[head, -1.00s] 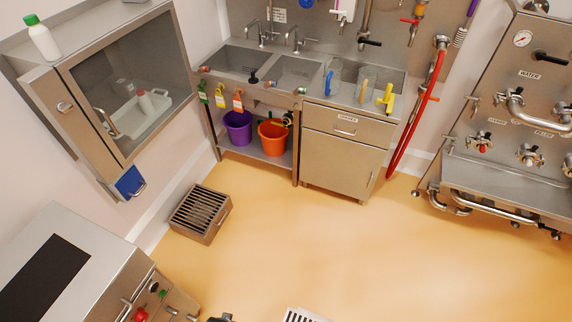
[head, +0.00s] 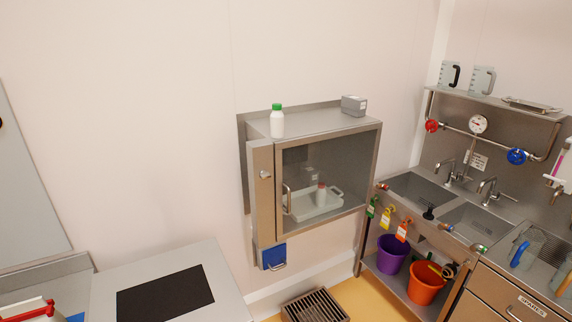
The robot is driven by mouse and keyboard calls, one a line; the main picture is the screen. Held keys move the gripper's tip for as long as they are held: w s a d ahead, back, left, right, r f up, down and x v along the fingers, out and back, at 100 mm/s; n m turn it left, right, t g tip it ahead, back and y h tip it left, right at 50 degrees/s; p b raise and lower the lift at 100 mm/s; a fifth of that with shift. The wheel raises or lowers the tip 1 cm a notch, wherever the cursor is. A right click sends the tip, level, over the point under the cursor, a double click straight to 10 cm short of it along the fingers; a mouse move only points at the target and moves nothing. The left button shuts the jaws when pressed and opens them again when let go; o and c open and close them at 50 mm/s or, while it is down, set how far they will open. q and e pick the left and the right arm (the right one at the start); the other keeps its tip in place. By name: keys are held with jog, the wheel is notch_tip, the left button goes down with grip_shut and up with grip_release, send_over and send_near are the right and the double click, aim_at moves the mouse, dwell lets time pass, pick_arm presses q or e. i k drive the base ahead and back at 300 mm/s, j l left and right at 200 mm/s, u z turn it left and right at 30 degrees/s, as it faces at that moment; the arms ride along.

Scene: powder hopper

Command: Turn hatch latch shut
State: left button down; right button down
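A steel wall hatch (head: 378,150) with a dark glass door hangs on the wall at the middle right of the head view. Its door looks closed. A small round latch knob (head: 265,174) sits on the left frame of the hatch, and a curved bar handle (head: 287,198) is at the door's left edge. The exact turn of the latch is too small to tell. Neither of my grippers shows in this view.
A green-capped bottle (head: 277,121) and a grey box (head: 354,105) stand on top of the hatch. A blue holder (head: 273,256) hangs below. A steel unit with a black top panel (head: 165,291) stands lower left. A floor grate (head: 314,307) and sinks (head: 420,190) are to the right.

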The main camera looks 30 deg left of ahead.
aim_at(263, 174)
jog(key=u, duration=0.9)
jog(key=i+l, duration=0.1)
jog(key=l+u, duration=0.05)
jog(key=l, duration=0.05)
